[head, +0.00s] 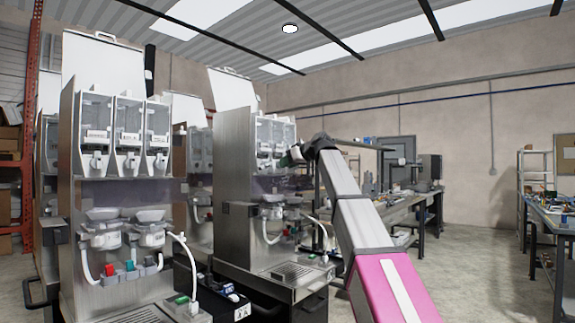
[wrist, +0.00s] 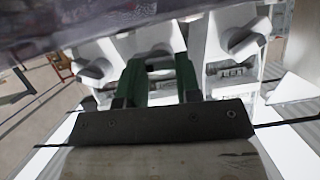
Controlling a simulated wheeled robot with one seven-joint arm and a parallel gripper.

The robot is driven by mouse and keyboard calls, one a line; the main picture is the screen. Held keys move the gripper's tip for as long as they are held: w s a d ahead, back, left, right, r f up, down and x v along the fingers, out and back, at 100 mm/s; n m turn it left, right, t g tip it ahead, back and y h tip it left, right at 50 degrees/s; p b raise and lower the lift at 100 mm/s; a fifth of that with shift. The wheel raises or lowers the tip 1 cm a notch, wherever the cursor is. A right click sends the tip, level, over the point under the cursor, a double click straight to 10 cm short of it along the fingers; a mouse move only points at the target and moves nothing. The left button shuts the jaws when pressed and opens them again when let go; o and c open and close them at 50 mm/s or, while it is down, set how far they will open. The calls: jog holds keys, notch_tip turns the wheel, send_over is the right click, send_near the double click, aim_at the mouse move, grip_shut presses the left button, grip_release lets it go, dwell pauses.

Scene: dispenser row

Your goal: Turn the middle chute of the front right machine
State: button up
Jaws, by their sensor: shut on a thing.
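The front right machine (head: 235,160) is a tall steel dispenser with clear hoppers and white chutes, seen in the head view. My gripper (head: 292,155) is at its hopper front, at the end of my arm reaching in from the right. In the wrist view my green gripper fingers (wrist: 160,72) are closed around the white middle chute (wrist: 155,47). Another white chute (wrist: 93,68) shows to the left and one more (wrist: 242,38) to the right, both clear of the fingers. The fingers hide part of the middle chute, so its exact angle is hard to tell.
Another dispenser machine (head: 98,190) stands at the left with white chutes and cups. A drip tray (head: 290,271) juts out below the right machine. Workbenches (head: 410,205) stand behind my arm. Open floor (head: 480,265) lies to the right.

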jog(key=m, duration=0.1)
jog(key=m+g+y, duration=0.1)
jog(key=m, duration=0.1)
jog(key=shift+w+d+g, duration=0.1)
jog(key=shift+w+g, duration=0.05)
jog(key=shift+g, duration=0.15)
jog(key=shift+m+y, duration=0.3)
jog(key=shift+y, duration=0.1)
jog(key=o, duration=0.9)
jog(key=shift+d, duration=0.1)
jog(key=v, duration=1)
jog(key=shift+d+r, duration=0.1)
jog(key=shift+d, duration=0.15)
